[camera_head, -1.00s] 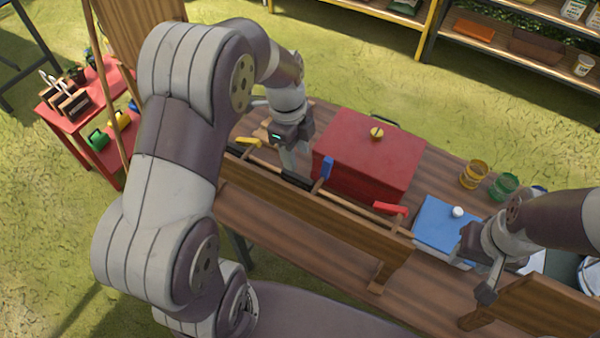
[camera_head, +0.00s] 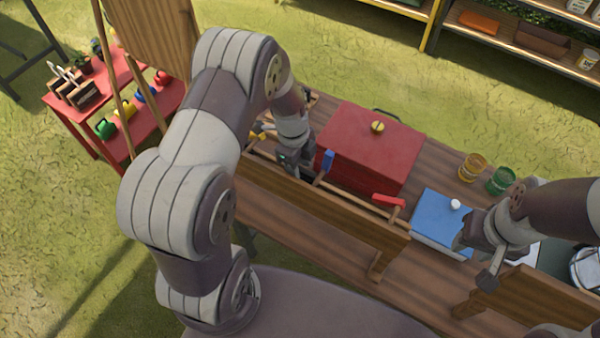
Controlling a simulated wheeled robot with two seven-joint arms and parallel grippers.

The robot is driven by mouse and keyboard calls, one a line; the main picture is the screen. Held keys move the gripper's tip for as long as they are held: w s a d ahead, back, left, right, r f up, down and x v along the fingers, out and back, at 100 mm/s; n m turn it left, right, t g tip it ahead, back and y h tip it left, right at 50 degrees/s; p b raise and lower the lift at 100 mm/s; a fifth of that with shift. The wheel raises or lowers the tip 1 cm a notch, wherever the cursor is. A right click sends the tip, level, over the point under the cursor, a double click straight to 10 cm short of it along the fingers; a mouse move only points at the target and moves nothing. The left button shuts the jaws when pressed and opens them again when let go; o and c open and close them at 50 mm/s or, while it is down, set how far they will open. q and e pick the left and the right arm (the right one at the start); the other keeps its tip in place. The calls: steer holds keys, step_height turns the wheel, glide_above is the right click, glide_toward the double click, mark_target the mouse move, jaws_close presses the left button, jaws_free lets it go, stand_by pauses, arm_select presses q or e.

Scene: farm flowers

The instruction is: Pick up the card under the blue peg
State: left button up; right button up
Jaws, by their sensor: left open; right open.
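The blue peg (camera_head: 328,161) stands up behind the long wooden board (camera_head: 315,208), in front of the red box (camera_head: 370,146). No card shows under it; the board and my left arm block part of that area. A yellow peg (camera_head: 257,136) is to its left, partly behind my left arm, and a red peg (camera_head: 388,201) is to its right. My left gripper (camera_head: 297,172) is low behind the board, just left of the blue peg; its fingertips are mostly hidden. My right gripper (camera_head: 486,278) is open and empty, right of the blue box.
The blue box (camera_head: 440,219) with a white knob sits on the wooden table (camera_head: 400,270). Yellow (camera_head: 472,167) and green (camera_head: 501,181) cups stand behind it. A second wooden board (camera_head: 530,300) is at the front right. A red shelf (camera_head: 125,75) stands at the left.

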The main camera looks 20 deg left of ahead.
arm_select(q)
steer(key=shift+s+f, duration=0.1)
steer(key=shift+f, duration=0.1)
steer(key=shift+c, duration=0.3)
jaws_close()
